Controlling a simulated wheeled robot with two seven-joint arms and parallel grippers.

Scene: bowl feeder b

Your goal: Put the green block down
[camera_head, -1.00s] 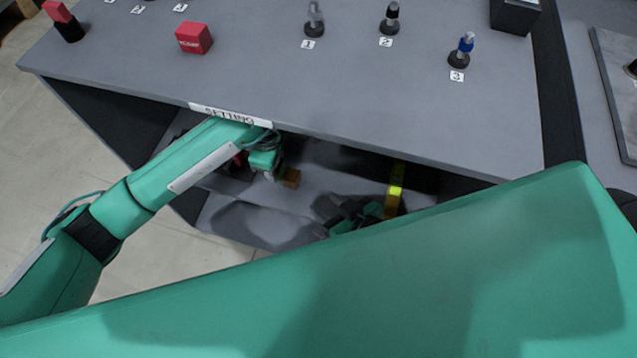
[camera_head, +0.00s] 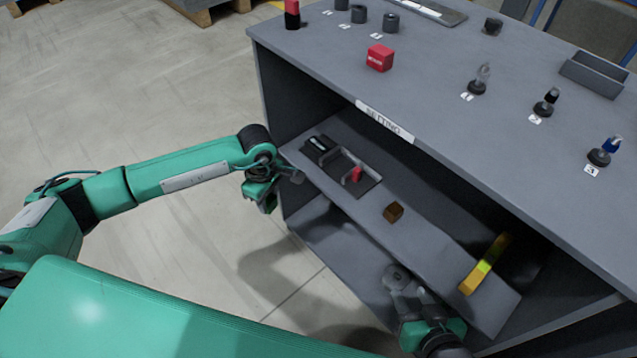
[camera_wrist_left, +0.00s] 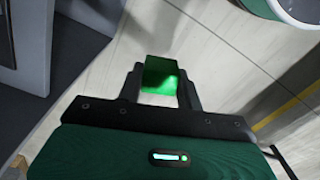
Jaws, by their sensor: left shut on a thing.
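The green block (camera_wrist_left: 160,75) sits between the two dark fingers of my left gripper (camera_wrist_left: 161,88) in the left wrist view. The gripper is shut on it, above the pale floor. In the head view my left gripper (camera_head: 277,188) is beside the left front corner of the grey cabinet; the block cannot be made out there. My right gripper (camera_head: 400,285) is low at the cabinet's front, left of a yellow bar; its jaw opening is unclear.
The floor (camera_head: 150,110) at left is clear.

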